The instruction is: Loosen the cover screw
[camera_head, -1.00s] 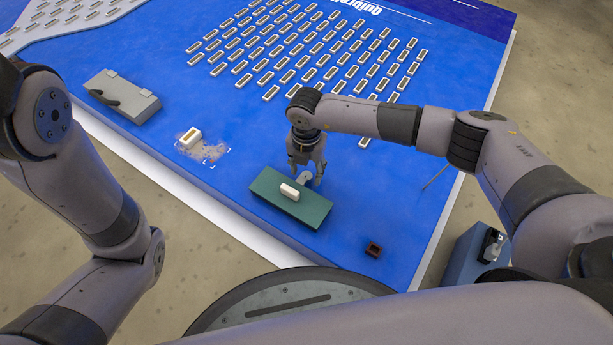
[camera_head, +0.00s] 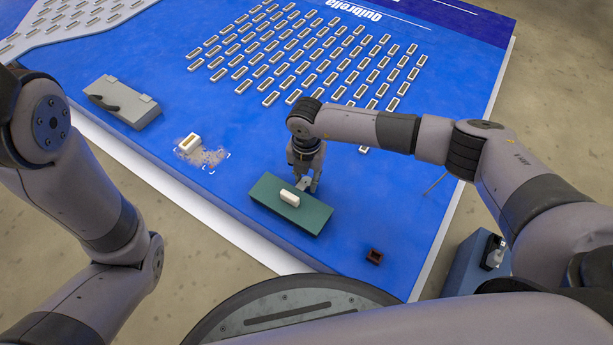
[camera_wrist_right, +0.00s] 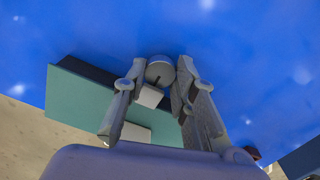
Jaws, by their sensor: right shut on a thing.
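A green pad (camera_head: 262,194) lies near the front edge of the blue table, with a white block (camera_head: 289,199) on it. My right gripper (camera_head: 306,186) is low at the pad's back right edge, beside the white block. It is shut on a rounded grey disc-like piece (camera_head: 302,184). In the right wrist view the disc (camera_wrist_right: 160,70) sits between the fingertips (camera_wrist_right: 160,74), with a thin dark line below it and pale block faces nearby. I cannot make out the cover screw. My left arm comes in at the left; its gripper is outside the view.
A small white box (camera_head: 190,142) stands on a grey speckled patch left of the pad. A grey case (camera_head: 125,102) lies farther left. A small dark red open box (camera_head: 374,256) is near the front right. Rows of small white-rimmed pieces (camera_head: 330,62) cover the back.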

